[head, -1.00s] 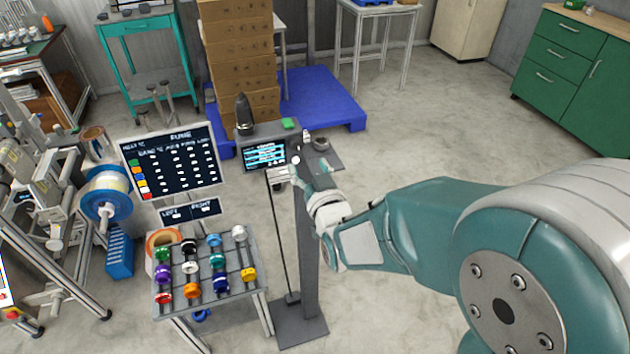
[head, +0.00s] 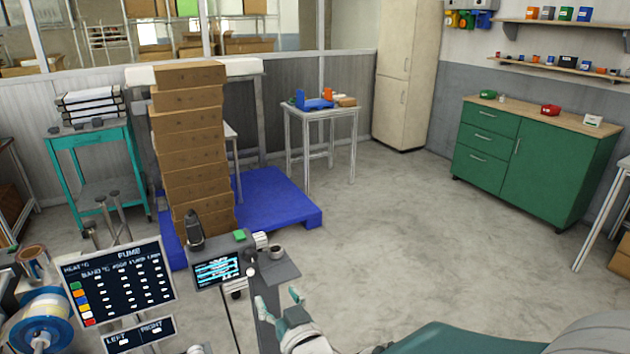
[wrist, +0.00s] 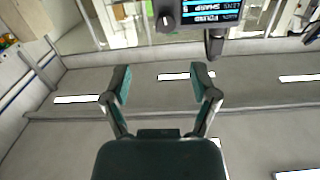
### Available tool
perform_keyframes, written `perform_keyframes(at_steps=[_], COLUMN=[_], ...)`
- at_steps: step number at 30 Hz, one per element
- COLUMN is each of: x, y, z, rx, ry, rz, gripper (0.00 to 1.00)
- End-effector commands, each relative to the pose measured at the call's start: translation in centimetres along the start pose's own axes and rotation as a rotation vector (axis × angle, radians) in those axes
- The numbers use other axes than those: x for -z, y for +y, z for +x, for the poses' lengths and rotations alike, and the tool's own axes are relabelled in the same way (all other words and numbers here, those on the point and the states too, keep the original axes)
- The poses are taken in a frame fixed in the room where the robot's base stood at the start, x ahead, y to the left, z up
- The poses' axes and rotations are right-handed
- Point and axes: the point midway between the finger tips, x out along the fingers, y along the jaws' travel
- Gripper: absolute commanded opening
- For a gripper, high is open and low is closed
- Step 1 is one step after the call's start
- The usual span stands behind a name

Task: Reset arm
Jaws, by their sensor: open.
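My gripper (head: 279,306) is at the bottom middle of the head view, just right of the stand with the small screen. My arm runs from it to the lower right. In the wrist view my gripper (wrist: 159,85) has its two teal-tipped fingers spread apart with nothing between them. The small lit screen (head: 217,271) stands just beyond my gripper in the head view. It also shows at the top of the wrist view (wrist: 212,12). I see no contact between my gripper and the stand.
A dark status board (head: 117,284) and a spool (head: 42,322) are at the lower left. A green cabinet (head: 535,150) is at the right. The floor between pallet and cabinet is clear.

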Motion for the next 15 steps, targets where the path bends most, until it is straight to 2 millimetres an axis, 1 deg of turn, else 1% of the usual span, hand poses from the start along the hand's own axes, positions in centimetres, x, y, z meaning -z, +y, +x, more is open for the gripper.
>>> perform_keyframes(at_steps=[1, 5, 8, 11, 14, 15], x=[0.5, 1.2, 1.7, 2.0, 2.4, 2.5], y=[1.0, 4.0, 6.1, 8.1, 9.7, 10.3], z=[-0.2, -1.4, -2.9, -4.7, -7.0, -8.0], rx=[-0.022, -0.088, -0.139, -0.189, -0.239, -0.259], ry=[-0.023, -0.137, -0.232, -0.328, -0.422, -0.460], rz=[0.000, 0.005, 0.012, 0.024, 0.040, 0.048], gripper=[0.76, 0.76, 0.76, 0.76, 0.76, 0.76])
